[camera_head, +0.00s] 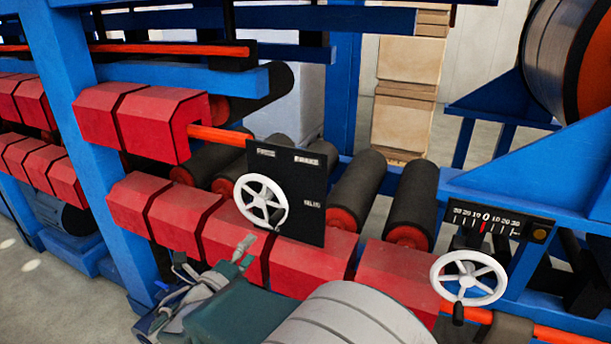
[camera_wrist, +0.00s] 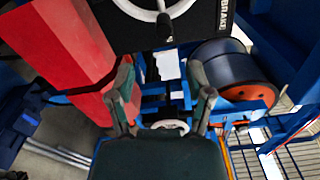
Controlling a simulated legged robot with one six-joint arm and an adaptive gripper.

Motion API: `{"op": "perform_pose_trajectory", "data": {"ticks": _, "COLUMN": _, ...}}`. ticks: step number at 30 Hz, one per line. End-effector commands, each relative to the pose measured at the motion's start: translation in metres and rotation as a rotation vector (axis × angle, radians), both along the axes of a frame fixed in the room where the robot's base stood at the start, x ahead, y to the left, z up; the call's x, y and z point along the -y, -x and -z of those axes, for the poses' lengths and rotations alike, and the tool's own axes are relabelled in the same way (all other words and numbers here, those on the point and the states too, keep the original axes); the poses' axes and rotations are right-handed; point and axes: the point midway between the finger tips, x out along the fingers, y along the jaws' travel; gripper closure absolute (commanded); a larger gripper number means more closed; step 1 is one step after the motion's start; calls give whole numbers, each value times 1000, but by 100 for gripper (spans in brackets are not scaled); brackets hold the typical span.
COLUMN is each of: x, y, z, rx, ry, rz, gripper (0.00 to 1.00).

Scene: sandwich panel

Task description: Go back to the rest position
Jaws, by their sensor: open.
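My gripper (camera_head: 213,262) is in front of the lower red blocks in the head view, below and slightly left of a white handwheel (camera_head: 260,203) on a black panel (camera_head: 308,190). In the wrist view my gripper (camera_wrist: 165,98) has its two fingers spread apart with nothing between them. A white handwheel (camera_wrist: 155,6) with a dark knob (camera_wrist: 163,27) shows at the top edge there, beyond the fingertips and apart from them. The rest position itself is not marked in either view.
Red blocks (camera_head: 180,222) line the machine's front, between blue posts (camera_head: 85,125). A second white handwheel (camera_head: 468,277) stands at right under a dial scale (camera_head: 500,220). Dark rollers (camera_head: 357,190) lie behind. Grey floor (camera_head: 45,295) is open at lower left.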

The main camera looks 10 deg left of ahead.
Motion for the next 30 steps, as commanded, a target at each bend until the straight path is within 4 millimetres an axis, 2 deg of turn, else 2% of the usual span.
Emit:
{"op": "perform_pose_trajectory", "data": {"ticks": 2, "x": 21, "y": -6, "z": -6, "rx": -9, "ry": -79, "rz": 51, "gripper": 33}}
{"op": "perform_pose_trajectory", "data": {"ticks": 4, "x": 56, "y": -13, "z": -12, "rx": -22, "ry": -217, "rz": 141, "gripper": 33}}
{"op": "perform_pose_trajectory", "data": {"ticks": 8, "x": 142, "y": -14, "z": -21, "rx": -16, "ry": -593, "rz": 383, "gripper": 33}}
{"op": "perform_pose_trajectory", "data": {"ticks": 9, "x": 167, "y": -11, "z": -22, "rx": -1, "ry": -716, "rz": 462, "gripper": 33}}
{"op": "perform_pose_trajectory", "data": {"ticks": 12, "x": 222, "y": 4, "z": -23, "rx": 63, "ry": -1016, "rz": 665, "gripper": 33}}
{"op": "perform_pose_trajectory", "data": {"ticks": 15, "x": 266, "y": 25, "z": -22, "rx": 166, "ry": -1313, "rz": 870, "gripper": 33}}
{"op": "perform_pose_trajectory", "data": {"ticks": 18, "x": 301, "y": 51, "z": -19, "rx": 305, "ry": -1604, "rz": 1074, "gripper": 33}}
{"op": "perform_pose_trajectory", "data": {"ticks": 21, "x": 328, "y": 78, "z": -17, "rx": 484, "ry": -1886, "rz": 1277, "gripper": 33}}
{"op": "perform_pose_trajectory", "data": {"ticks": 27, "x": 356, "y": 130, "z": -13, "rx": 955, "ry": -2406, "rz": 1668, "gripper": 33}}
{"op": "perform_pose_trajectory", "data": {"ticks": 28, "x": 358, "y": 137, "z": -13, "rx": -1008, "ry": 2399, "rz": -1669, "gripper": 33}}
{"op": "perform_pose_trajectory", "data": {"ticks": 30, "x": 361, "y": 152, "z": -14, "rx": -1025, "ry": 2158, "rz": -1518, "gripper": 33}}
